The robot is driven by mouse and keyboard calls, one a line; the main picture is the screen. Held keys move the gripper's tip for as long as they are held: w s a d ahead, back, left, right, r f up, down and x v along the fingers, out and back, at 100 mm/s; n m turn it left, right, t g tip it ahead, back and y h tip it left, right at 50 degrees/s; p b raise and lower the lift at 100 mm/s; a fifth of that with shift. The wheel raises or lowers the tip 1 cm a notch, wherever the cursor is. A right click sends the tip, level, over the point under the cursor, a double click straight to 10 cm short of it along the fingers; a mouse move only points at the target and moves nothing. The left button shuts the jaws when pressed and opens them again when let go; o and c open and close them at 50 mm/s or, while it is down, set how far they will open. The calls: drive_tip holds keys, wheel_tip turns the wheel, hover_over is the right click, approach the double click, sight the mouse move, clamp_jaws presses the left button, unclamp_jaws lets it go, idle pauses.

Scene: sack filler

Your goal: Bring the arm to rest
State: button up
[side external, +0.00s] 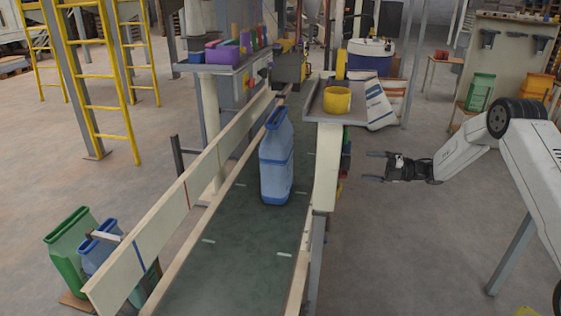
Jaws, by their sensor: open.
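My gripper (374,167) is open and empty. It is held out level in the air to the right of the conveyor, with its fingers pointing left toward the conveyor's right rail. My white arm comes in from the right edge of the side view. A blue sack (277,160) stands upright on the green conveyor belt (225,262), apart from my gripper, with the right rail (325,170) between them.
A grey shelf (314,108) with a yellow ring-shaped container (337,100) stands behind my gripper's left side, with a white sack (379,104) leaning beside it. Green (70,250) and blue (98,246) sacks stand at lower left. Floor below my gripper looks clear.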

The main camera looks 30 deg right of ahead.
drive_tip(key=shift+v, duration=0.8)
drive_tip(key=w+a+r+m+t+h, duration=0.2)
drive_tip(key=w+r+m+h, duration=0.3)
drive_tip(key=r+m+h, duration=0.5)
drive_tip(key=s+a+f+m+g+h, duration=0.1)
drive_tip(key=s+a+f+m+g, duration=0.2)
drive_tip(key=s, duration=0.7)
drive_tip(key=s+a+f+m+g+h, duration=0.1)
drive_tip(key=s+a+f+m+g, duration=0.2)
drive_tip(key=s+a+m+g, duration=0.2)
drive_tip(key=s+a+f+m+g, duration=0.3)
drive_tip(key=s+a+m, duration=0.6)
drive_tip(key=s, duration=0.6)
drive_tip(key=shift+f+g+h, duration=0.35)
drive_tip(key=shift+g+h, duration=0.05)
drive_tip(key=shift+g, duration=0.2)
